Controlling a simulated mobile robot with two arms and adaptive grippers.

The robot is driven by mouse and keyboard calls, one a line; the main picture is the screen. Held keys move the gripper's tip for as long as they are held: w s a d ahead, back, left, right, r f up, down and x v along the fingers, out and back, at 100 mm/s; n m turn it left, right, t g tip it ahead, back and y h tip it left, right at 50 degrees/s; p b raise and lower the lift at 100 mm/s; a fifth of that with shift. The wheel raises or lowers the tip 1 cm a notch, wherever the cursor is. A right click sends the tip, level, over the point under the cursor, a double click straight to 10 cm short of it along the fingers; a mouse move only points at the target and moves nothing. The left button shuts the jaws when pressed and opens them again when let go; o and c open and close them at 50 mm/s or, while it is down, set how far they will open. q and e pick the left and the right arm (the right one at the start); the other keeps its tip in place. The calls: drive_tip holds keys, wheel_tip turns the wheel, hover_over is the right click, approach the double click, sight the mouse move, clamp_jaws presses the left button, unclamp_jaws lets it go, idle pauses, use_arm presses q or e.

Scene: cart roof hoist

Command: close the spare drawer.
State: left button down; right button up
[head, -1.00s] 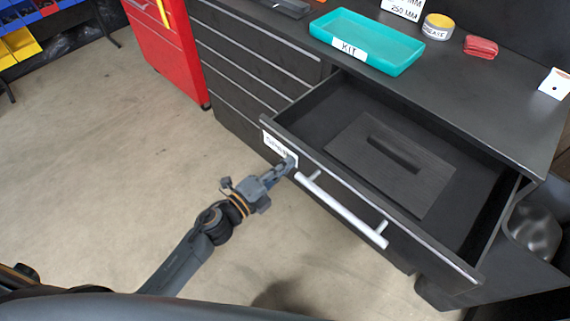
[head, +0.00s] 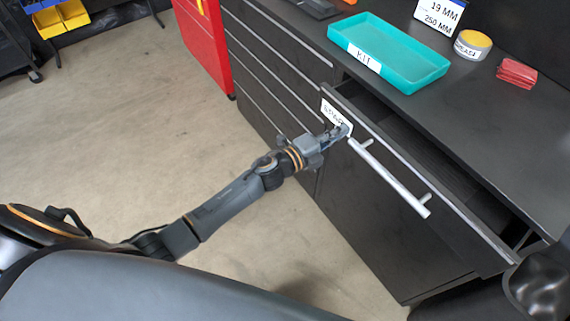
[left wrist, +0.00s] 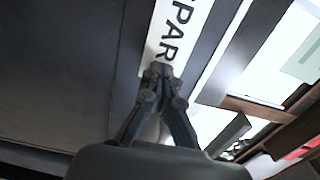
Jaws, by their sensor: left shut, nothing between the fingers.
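The spare drawer (head: 455,218) is a dark drawer with a silver bar handle (head: 390,178) and a white label (head: 333,114). The label also shows large in the left wrist view (left wrist: 183,25), with letters reading "SPAR". My left gripper (head: 344,129) is shut and empty, its fingertips at the drawer front by the label's lower edge, left of the handle. In the left wrist view the fingertips (left wrist: 160,72) overlap the label's edge and appear to touch it. My right gripper is not in view.
On the dark bench top stand a teal KIT tray (head: 425,82), a yellow-lidded tin (head: 472,44), red cloths (head: 517,72) and a size sign (head: 440,14). A red cabinet (head: 205,50) stands at the back. The floor (head: 130,130) at left is clear.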

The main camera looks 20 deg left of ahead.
sight(351, 126)
use_arm(q)
drive_tip(key=b+x, duration=0.1)
drive_tip(key=x, duration=0.3)
drive_tip(key=b+x, duration=0.1)
drive_tip(key=x, duration=0.3)
drive_tip(key=shift+w+d, duration=0.1)
drive_tip(key=shift+d, duration=0.1)
drive_tip(key=shift+w+d, duration=0.15)
drive_tip(key=shift+w, duration=0.05)
drive_tip(key=shift+r, duration=0.3)
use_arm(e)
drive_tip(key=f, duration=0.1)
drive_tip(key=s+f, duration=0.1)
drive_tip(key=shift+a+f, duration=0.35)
use_arm(q)
drive_tip(key=shift+r, duration=0.1)
